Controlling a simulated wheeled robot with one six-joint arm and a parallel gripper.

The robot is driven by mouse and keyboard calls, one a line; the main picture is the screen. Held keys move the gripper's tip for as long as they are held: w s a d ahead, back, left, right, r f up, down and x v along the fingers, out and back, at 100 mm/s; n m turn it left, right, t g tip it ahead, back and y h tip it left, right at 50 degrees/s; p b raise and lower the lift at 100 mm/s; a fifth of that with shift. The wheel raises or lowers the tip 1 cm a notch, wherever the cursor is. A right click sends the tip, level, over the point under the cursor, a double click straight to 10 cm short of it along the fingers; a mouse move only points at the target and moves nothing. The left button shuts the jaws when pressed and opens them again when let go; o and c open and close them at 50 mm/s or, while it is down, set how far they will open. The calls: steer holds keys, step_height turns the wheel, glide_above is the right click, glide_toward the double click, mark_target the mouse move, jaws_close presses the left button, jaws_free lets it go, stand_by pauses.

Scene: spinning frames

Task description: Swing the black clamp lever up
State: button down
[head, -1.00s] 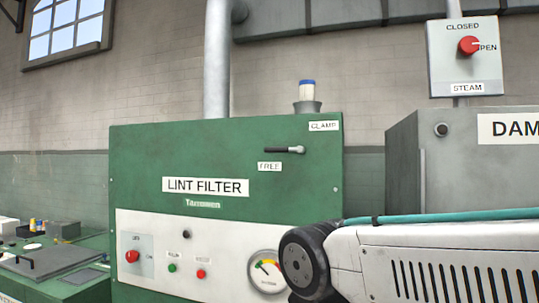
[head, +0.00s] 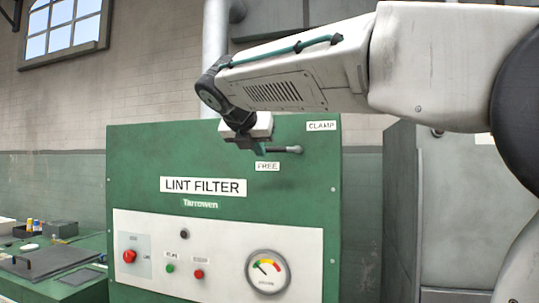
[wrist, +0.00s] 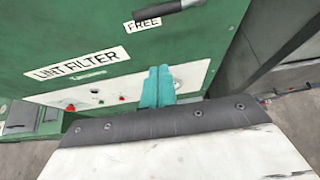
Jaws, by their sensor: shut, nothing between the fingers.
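The black clamp lever (head: 280,149) lies roughly level on the upper right of the green lint filter machine, its grey pivot end at the right. It sits just above the FREE label (head: 267,166) and lower than the CLAMP label (head: 321,126). My gripper (head: 262,146) is at the lever's left end in the head view and hides that end. In the wrist view the teal fingers (wrist: 158,70) are together and empty. The lever (wrist: 168,7) shows at the top edge there, with a gap between it and the fingertips, beyond the FREE label (wrist: 143,24).
The LINT FILTER machine (head: 140,160) has a white lower panel with a gauge (head: 268,271), a red knob (head: 129,256) and buttons. A grey cabinet (head: 400,200) stands to the right. My arm crosses the upper right of the head view.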

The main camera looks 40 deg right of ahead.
mark_target(281, 150)
steer(key=x, duration=1)
steer(key=r, duration=0.3)
steer(key=shift+w+d+r, duration=0.2)
steer(key=shift+d+r, duration=0.1)
steer(key=shift+r, duration=0.1)
